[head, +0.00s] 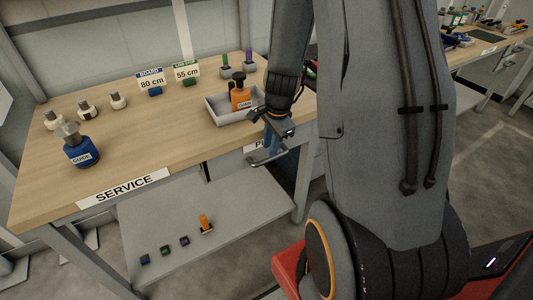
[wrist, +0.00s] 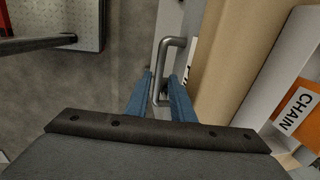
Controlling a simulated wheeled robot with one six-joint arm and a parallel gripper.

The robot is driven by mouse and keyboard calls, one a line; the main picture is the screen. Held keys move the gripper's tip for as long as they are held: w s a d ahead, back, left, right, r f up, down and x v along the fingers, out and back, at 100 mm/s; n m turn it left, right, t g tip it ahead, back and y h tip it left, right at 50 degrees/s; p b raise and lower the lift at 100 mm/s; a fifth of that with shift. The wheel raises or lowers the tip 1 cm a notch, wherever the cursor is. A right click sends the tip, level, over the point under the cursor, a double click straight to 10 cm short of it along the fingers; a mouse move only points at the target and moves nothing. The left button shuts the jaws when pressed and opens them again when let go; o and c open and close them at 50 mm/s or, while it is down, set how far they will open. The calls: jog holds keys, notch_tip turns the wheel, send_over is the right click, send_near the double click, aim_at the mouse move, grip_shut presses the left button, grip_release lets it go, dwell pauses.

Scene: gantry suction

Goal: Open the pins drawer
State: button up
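The pins drawer shows in the head view only as a white label (head: 249,149) with its first letters visible, under the bench top's front edge. My gripper hides the rest of its front, and I cannot clearly tell whether it stands slightly out. Its grey bar handle (head: 266,160) is at my gripper (head: 268,143). In the wrist view the handle (wrist: 171,43) runs between the two blue fingers of my gripper (wrist: 161,77). The fingers are apart, one on each side of the bar. A narrow gap seems to show on the right; contact is unclear.
The wooden bench top (head: 155,122) carries a blue bottle (head: 81,149), small jars and a grey tray (head: 215,115) with an orange bottle (head: 240,97). A lower shelf (head: 220,207) with small items lies beneath. Bare floor shows in front of the drawer.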

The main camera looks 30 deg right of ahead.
aim_at(269, 158)
jog(key=f, duration=0.1)
jog(key=f+b, duration=0.1)
jog(key=f, duration=0.1)
jog(key=w+f, duration=0.1)
jog(key=f, duration=0.1)
jog(key=shift+d+f+b, duration=0.1)
jog(key=shift+f+b, duration=0.1)
jog(key=shift+b, duration=0.15)
grip_shut()
